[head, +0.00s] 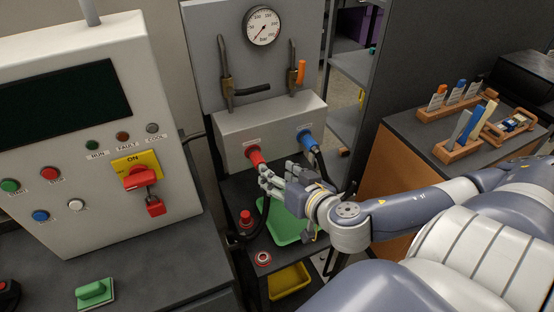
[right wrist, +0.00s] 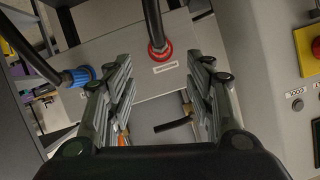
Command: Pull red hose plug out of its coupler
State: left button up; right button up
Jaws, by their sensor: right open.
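The red hose plug (head: 254,157) sits in its coupler on the front of a grey box (head: 232,132), with a black hose hanging from it. In the right wrist view the red plug (right wrist: 159,50) shows between and beyond the fingertips, its hose running up out of the picture. My right gripper (head: 270,178) is open and empty, just below and to the right of the plug. Its fingers (right wrist: 163,72) are spread on either side, and I see no contact. My left gripper is not in view.
A blue hose plug (head: 308,140) sits in the same box to the right, close behind my right gripper. A green tray (head: 283,228) lies below. A control cabinet (head: 85,150) with a red switch handle (head: 140,178) stands at the left. A gauge (head: 262,27) is above.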

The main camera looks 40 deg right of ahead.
aim_at(262, 162)
jog(key=b+x, duration=0.4)
jog(key=x, duration=0.5)
jog(key=shift+w+d+b, duration=0.1)
jog(key=shift+w+b, duration=0.2)
jog(key=shift+b, duration=0.05)
jog(key=shift+w+f, duration=0.3)
jog(key=shift+w, duration=0.25)
jog(key=shift+c, duration=0.3)
grip_shut()
jog(key=c, duration=0.7)
grip_release()
jog(key=shift+c, duration=1.6)
